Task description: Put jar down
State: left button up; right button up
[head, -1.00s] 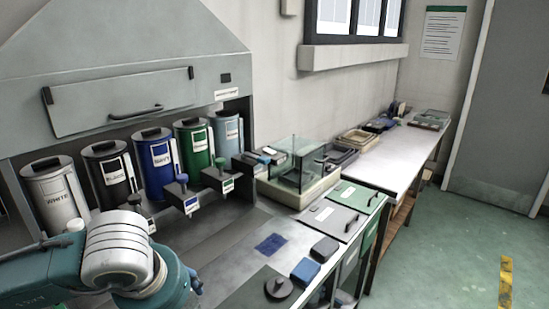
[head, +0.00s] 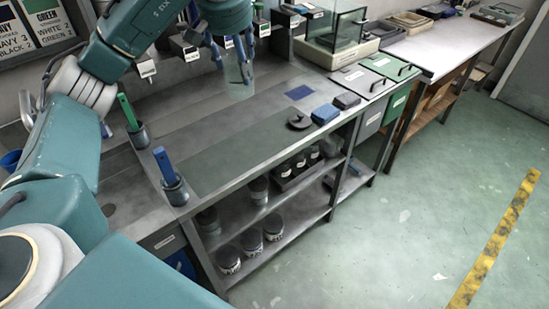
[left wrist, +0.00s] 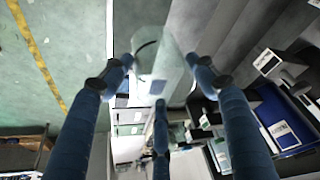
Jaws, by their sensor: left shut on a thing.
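A clear glass jar (head: 240,80) hangs in my left gripper (head: 231,58), below its fingers and above the back part of the grey bench (head: 150,180). The left gripper is shut on the jar. In the left wrist view the jar (left wrist: 158,58) shows as a see-through shape between the blue fingers (left wrist: 160,78). A dark green mat (head: 235,155) lies flat and bare on the bench, in front of and below the jar. A round black lid with a knob (head: 299,122) rests near the mat's right end. My right gripper is not in view.
Blue (head: 325,113) and dark (head: 347,101) blocks sit right of the lid, with a flat blue pad (head: 299,92) behind. Cups hold a green-handled tool (head: 127,112) and a blue-handled tool (head: 165,165) at left. Dispenser spouts (head: 191,53) line the back. Jars (head: 252,240) stand on lower shelves.

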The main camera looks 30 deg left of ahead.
aim_at(239, 90)
pick_arm(q)
jog(key=f, duration=0.5)
jog(key=a+f, duration=0.1)
jog(key=f, duration=0.2)
jog(key=shift+w+f+p, duration=0.2)
jog(key=shift+w+p, duration=0.05)
jog(key=shift+p, duration=0.05)
jog(key=f+p, duration=0.1)
jog(key=f, duration=1)
jog(key=shift+d+f, duration=0.1)
jog(key=shift+d, duration=0.1)
jog(key=shift+f, duration=0.25)
jog(key=o, duration=1.9)
jog(key=shift+f, duration=0.1)
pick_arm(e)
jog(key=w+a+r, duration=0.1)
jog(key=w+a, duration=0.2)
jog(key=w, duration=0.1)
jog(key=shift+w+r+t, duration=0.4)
